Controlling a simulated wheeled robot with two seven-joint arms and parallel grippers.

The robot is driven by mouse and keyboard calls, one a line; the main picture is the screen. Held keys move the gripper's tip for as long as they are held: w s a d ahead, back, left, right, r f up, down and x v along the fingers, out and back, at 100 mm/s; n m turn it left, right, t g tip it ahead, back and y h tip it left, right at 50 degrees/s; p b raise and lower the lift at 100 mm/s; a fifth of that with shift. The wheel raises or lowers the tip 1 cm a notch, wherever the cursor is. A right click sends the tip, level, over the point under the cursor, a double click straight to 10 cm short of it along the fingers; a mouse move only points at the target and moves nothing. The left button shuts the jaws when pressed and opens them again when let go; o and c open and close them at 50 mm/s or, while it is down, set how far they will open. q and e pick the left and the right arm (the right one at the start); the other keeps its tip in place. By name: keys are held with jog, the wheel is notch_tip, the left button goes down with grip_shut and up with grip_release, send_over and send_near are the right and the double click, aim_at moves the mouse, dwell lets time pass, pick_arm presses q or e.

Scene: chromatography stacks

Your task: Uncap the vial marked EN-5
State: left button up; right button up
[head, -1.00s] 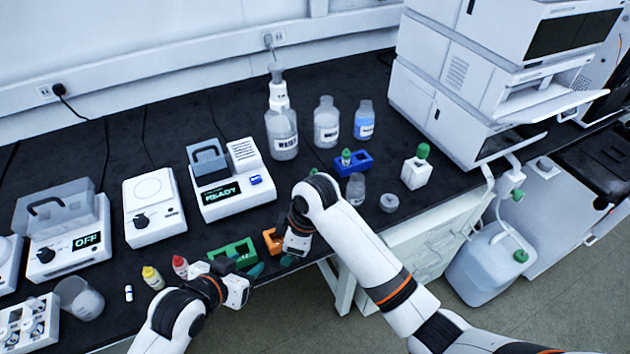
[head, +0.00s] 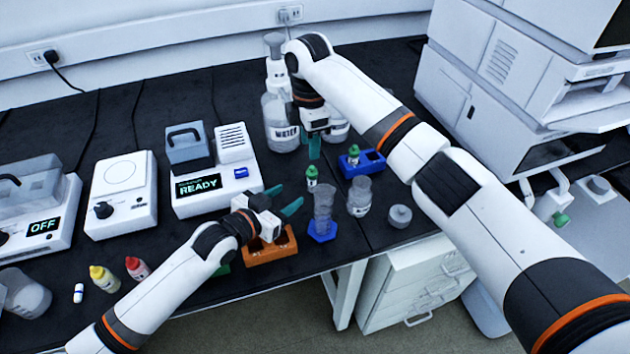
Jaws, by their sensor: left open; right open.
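A small vial with a green cap (head: 312,178) stands upright on the bench, left of the blue rack (head: 362,165). A second green-capped vial (head: 353,154) stands in that rack. The labels are too small to read, so I cannot tell which is EN-5. My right gripper (head: 314,148) points down just above and behind the standing vial, apart from it. It is open and empty, with one finger mostly hidden. My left gripper (head: 284,199) is open and empty, pointing right, a little left of and in front of the standing vial.
A graduated cylinder with a blue base (head: 322,229) and an orange rack (head: 270,247) stand near the front edge. A glass bottle (head: 360,197) and grey round lid (head: 400,215) are to the right. The WASTE bottle (head: 281,125) is behind, and the READY device (head: 215,185) is left.

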aim_at(309, 183)
pick_arm(q)
jog(key=x, duration=1)
jog(key=shift+w+d+f, duration=0.15)
jog(key=shift+w+d, duration=0.05)
jog(key=shift+d, duration=0.05)
pick_arm(e)
jog(key=shift+w+d+f, duration=0.15)
jog(key=shift+w+d, duration=0.05)
pick_arm(q)
grip_shut()
pick_arm(e)
jog(key=shift+o, duration=0.5)
jog(key=shift+o, duration=0.5)
jog(key=s+r+m+t, duration=0.2)
jog(key=m, duration=0.9)
jog(key=s+r+m+t, duration=0.1)
jog(key=s+r+m, duration=0.1)
jog(key=m, duration=0.9)
jog(key=x, duration=1.2)
